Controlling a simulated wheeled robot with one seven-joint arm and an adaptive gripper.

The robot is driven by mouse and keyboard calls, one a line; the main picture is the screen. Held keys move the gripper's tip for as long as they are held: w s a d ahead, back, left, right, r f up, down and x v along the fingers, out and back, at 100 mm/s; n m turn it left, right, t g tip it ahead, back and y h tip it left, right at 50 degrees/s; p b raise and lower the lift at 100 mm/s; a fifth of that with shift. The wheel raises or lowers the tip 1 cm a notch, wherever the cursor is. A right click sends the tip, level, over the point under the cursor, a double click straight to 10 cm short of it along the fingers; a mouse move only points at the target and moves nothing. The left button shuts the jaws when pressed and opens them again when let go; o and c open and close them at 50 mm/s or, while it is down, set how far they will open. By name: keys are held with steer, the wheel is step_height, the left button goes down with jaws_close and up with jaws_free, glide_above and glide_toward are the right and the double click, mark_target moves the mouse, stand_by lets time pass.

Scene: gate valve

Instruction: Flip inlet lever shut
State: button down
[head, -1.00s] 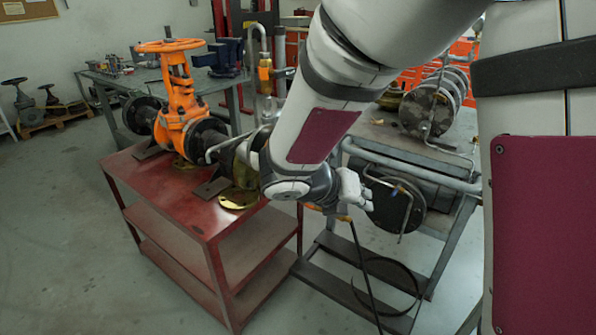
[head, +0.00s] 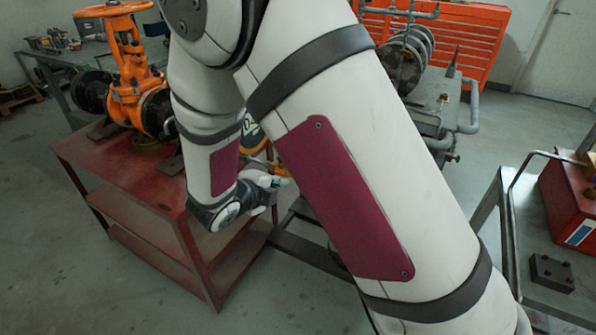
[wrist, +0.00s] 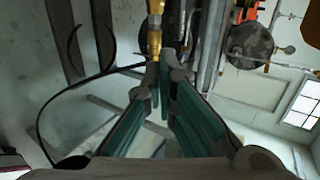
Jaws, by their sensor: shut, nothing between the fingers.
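The orange gate valve (head: 130,88) with its handwheel (head: 113,9) stands on the red cart at the left of the head view. In the wrist view a brass fitting (wrist: 154,38) on a pipe runs down to the fingertips, with a black hose beside it. I cannot make out the inlet lever for certain. My gripper (head: 280,180) is low beside the red cart's right end, partly hidden by my arm. In the wrist view my gripper (wrist: 166,72) is shut and empty, its tips close to the brass fitting; whether they touch I cannot tell.
The red cart (head: 100,185) stands left of my gripper. Grey pipes (wrist: 195,60) and a round flange (wrist: 249,45) lie beyond the fingers. A black hose (wrist: 55,100) curves at left. An orange tool cabinet (head: 470,35) stands behind. A grey-framed bench is at right.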

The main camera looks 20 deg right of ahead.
steer(key=r+b+x, duration=0.1)
steer(key=b+x, duration=0.2)
steer(key=x, duration=1)
steer(key=shift+w+d+r, duration=0.3)
steer(key=shift+w+d, duration=0.2)
steer(key=shift+w, duration=0.05)
steer(key=shift+d, duration=0.1)
